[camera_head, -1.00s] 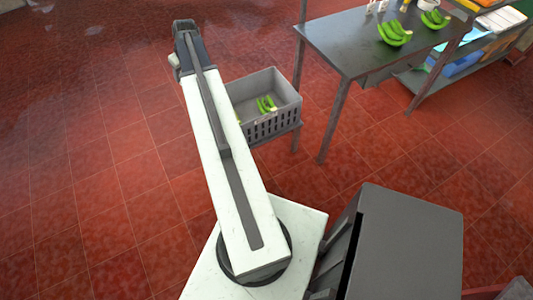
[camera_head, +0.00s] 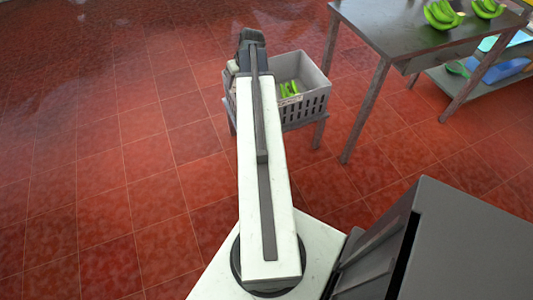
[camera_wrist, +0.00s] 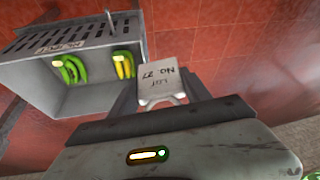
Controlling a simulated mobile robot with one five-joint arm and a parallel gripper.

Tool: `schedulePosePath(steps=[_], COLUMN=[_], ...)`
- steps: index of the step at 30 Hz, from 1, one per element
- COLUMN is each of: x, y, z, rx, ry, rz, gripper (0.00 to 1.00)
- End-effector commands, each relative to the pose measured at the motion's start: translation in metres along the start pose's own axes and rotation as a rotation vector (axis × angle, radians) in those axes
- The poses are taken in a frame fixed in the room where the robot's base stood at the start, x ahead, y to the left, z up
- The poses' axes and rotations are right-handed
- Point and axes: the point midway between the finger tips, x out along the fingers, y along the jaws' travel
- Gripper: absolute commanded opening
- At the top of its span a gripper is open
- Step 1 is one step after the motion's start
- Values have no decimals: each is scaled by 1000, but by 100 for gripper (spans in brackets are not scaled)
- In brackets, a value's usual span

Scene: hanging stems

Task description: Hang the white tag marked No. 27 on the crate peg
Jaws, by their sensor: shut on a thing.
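The white tag (camera_wrist: 165,82), with dark "Lot No. 27" lettering upside down, is held between the fingers of my gripper (camera_wrist: 160,97) in the wrist view. My gripper is shut on it. The grey crate (camera_wrist: 95,102) is at the upper left of the wrist view, beside and apart from the tag. A thin grey peg (camera_wrist: 110,22) shows at the crate's slotted wall. In the head view the crate (camera_head: 305,110) stands right of my arm's end; the tag and fingers are hidden there.
Green bananas (camera_wrist: 72,70) and yellower ones (camera_wrist: 123,64) lie in the crate. The crate sits on a low stand (camera_head: 318,130). A grey table (camera_head: 395,35) with green bananas (camera_head: 441,14) is to the right. The red tiled floor at left is clear.

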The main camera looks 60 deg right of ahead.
Motion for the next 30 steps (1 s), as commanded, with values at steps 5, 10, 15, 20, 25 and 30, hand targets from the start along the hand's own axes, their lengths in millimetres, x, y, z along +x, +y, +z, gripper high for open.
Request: schedulePosePath(steps=[5,10,15,20,25,30], x=[82,137,187,217,228,226], y=[29,53,72,84,90,90], z=[67,120,168,198,212,212], rx=[56,107,152,183,200,202], ry=[4,11,18,25,29,30], rz=[-12,-23,-36,-44,-49,-50], gripper=[11,11,11,11,11,11])
